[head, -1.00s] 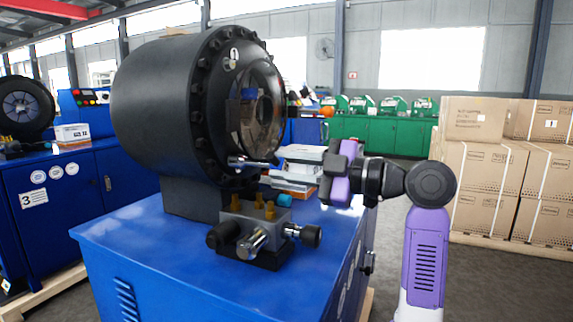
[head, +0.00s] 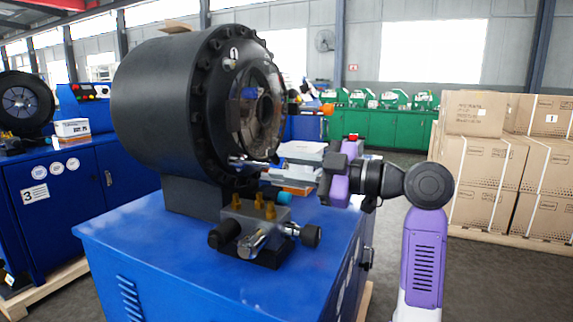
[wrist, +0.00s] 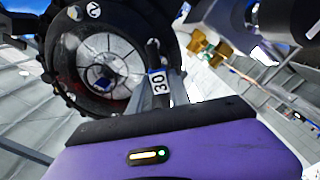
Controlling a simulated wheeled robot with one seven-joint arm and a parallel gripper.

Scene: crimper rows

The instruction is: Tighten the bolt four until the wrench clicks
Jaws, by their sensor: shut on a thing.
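The large black crimper head (head: 160,110) has a flange ringed with dark bolts. A round plate marked 1 (head: 234,53) sits near its top. A wrench (head: 240,161) lies across the lower part of the flange; its far end is at the rim, but I cannot tell which bolt it is on. My gripper (head: 272,174) is to the right of the flange, with its grey fingers shut on the wrench. In the wrist view the wrench (wrist: 158,82) stands between the fingers, showing a label reading 30. No bolt marked four is readable.
The blue cabinet (head: 180,255) carries the crimper head. A grey valve block (head: 255,222) with brass fittings and black knobs stands below the wrench. White and orange boxes (head: 300,152) lie behind the gripper. Stacked cartons (head: 490,170) stand farther right.

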